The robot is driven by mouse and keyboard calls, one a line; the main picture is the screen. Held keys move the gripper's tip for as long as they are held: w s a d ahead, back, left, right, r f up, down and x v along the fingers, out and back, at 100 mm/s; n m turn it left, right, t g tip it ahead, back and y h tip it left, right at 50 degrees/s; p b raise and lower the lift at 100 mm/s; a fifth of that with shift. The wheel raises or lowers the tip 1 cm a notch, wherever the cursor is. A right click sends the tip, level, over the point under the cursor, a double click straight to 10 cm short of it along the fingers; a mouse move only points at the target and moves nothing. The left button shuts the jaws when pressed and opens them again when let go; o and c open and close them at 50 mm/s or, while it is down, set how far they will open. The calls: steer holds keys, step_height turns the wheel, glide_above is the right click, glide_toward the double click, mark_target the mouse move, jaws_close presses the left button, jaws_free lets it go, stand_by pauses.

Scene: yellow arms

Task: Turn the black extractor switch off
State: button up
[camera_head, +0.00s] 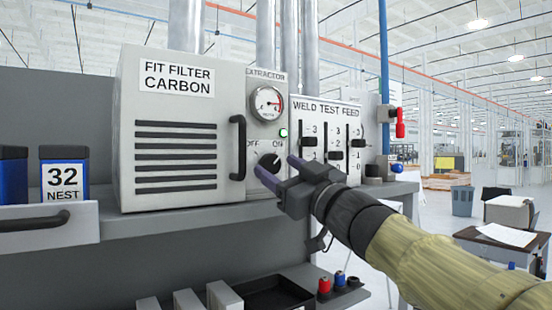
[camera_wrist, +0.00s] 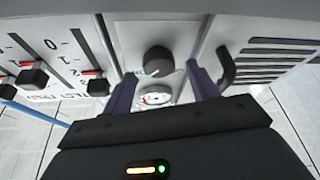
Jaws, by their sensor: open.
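The black extractor switch (camera_head: 269,160) is a round knob on the grey extractor panel, below the gauge and between the OFF and ON labels. Its white mark points up and right toward ON. A small green light (camera_head: 283,133) glows above it. The knob shows in the wrist view (camera_wrist: 158,61), where the picture is upside down. My gripper (camera_head: 280,170) is open in front of the knob, coming from the lower right. In the wrist view its two purple fingers (camera_wrist: 160,72) stand apart on either side of the knob; contact cannot be told.
A black handle (camera_head: 237,148) stands out just left of the knob. The WELD TEST FEED panel with black sliders (camera_head: 335,143) is to the right. The round gauge (camera_head: 267,104) is above. A grey shelf (camera_head: 230,208) runs below, with bins and small parts under it.

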steer(key=shift+x, duration=0.85)
steer(key=c, duration=0.9)
steer(key=shift+a, duration=0.1)
steer(key=shift+c, duration=0.5)
